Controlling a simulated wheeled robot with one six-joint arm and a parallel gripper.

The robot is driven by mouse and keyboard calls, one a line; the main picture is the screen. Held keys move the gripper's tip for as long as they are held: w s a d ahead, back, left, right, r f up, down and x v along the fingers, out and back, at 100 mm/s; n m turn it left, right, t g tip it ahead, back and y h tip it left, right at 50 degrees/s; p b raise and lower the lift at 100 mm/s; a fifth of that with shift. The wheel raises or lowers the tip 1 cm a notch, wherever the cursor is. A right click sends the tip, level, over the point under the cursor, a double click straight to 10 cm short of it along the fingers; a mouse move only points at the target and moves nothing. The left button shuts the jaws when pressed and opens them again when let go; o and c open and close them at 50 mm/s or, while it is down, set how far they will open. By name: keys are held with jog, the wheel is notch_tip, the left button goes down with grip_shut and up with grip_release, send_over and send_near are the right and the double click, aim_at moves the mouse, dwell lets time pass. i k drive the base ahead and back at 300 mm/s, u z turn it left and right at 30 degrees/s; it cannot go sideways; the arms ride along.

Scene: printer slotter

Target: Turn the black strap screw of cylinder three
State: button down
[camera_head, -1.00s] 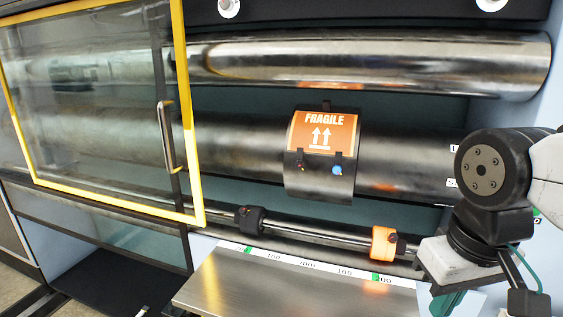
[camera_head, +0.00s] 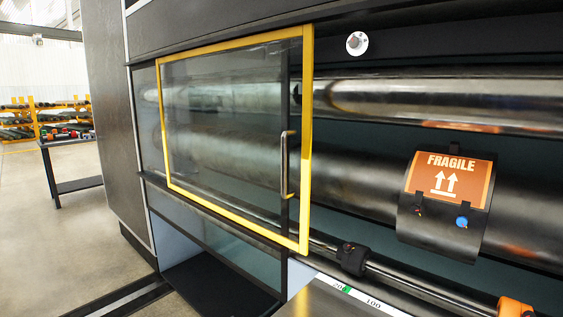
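A black strap (camera_head: 440,234) wraps the middle dark cylinder (camera_head: 352,187) at the right. It carries an orange FRAGILE label (camera_head: 449,178). A blue screw head (camera_head: 462,221) sits on the strap's lower right, and a small reddish one (camera_head: 418,210) on its lower left. A black clamp collar (camera_head: 352,258) and an orange collar (camera_head: 514,307) sit on the thin rod (camera_head: 425,291) below. I cannot tell which cylinder is three or which part is the black strap screw. My gripper and arm are out of view.
A yellow-framed glass door (camera_head: 307,130) with a metal handle (camera_head: 284,165) covers the machine's left part. A metal ledge (camera_head: 325,301) with a number scale lies at the bottom. A dark table (camera_head: 73,164) and shelves (camera_head: 50,118) stand far left, with open floor between.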

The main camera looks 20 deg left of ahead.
aim_at(415, 209)
jog(key=k, duration=0.5)
jog(key=u, duration=1.45)
jog(key=i, duration=1.05)
jog(key=z, duration=2.8)
